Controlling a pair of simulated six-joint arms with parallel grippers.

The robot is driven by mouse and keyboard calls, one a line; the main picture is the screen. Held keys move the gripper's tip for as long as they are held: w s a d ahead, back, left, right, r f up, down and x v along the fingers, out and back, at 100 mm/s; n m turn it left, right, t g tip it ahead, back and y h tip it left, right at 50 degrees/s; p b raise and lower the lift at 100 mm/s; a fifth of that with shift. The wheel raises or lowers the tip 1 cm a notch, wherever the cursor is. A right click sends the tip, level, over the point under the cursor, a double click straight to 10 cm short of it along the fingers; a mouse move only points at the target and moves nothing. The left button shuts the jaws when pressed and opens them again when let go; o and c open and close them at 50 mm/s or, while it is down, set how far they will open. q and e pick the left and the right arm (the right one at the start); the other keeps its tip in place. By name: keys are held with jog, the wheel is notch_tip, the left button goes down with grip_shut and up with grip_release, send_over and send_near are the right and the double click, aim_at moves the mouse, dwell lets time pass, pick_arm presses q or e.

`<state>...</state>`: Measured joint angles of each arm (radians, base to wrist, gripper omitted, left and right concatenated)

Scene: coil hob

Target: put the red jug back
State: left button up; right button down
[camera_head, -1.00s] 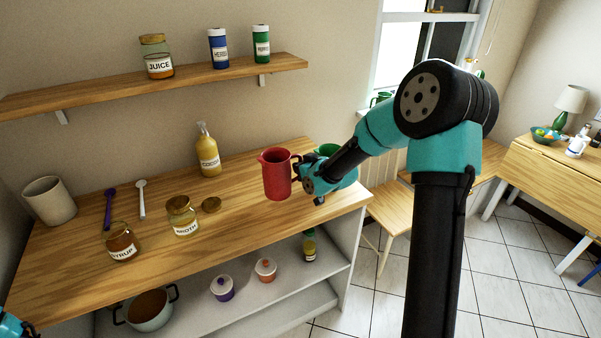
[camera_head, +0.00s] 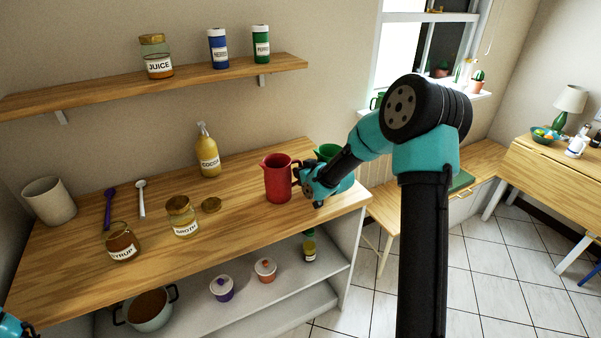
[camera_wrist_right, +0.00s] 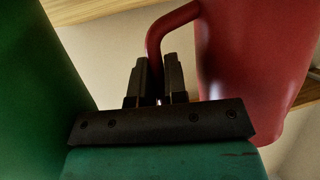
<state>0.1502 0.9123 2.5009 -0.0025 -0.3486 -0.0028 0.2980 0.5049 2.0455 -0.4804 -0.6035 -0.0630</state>
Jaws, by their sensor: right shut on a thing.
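The red jug (camera_head: 277,179) is upright at the right part of the wooden counter, its handle toward the right. In the head view its base looks at or very near the counter top; I cannot tell whether it touches. My right gripper (camera_head: 299,176) is shut on the jug's handle. In the right wrist view the jug (camera_wrist_right: 255,60) is at the right, and the gripper fingers (camera_wrist_right: 160,85) are around its handle. A green jug (camera_head: 326,151) stands just behind my right gripper, partly hidden. Only a bit of my left arm shows at the lower left corner; its gripper is out of view.
A green surface (camera_wrist_right: 35,80) fills the wrist view's left. A wall shelf (camera_head: 200,82) is above.

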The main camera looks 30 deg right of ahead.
jog(key=shift+f, duration=0.1)
jog(key=c, duration=1.2)
grip_release()
jog(key=shift+o, duration=0.2)
jog(key=shift+s+r, duration=0.1)
jog(key=shift+r, duration=0.1)
jog(key=v, duration=1.1)
jog(key=shift+s, duration=0.35)
jog(key=shift+d+r, duration=0.1)
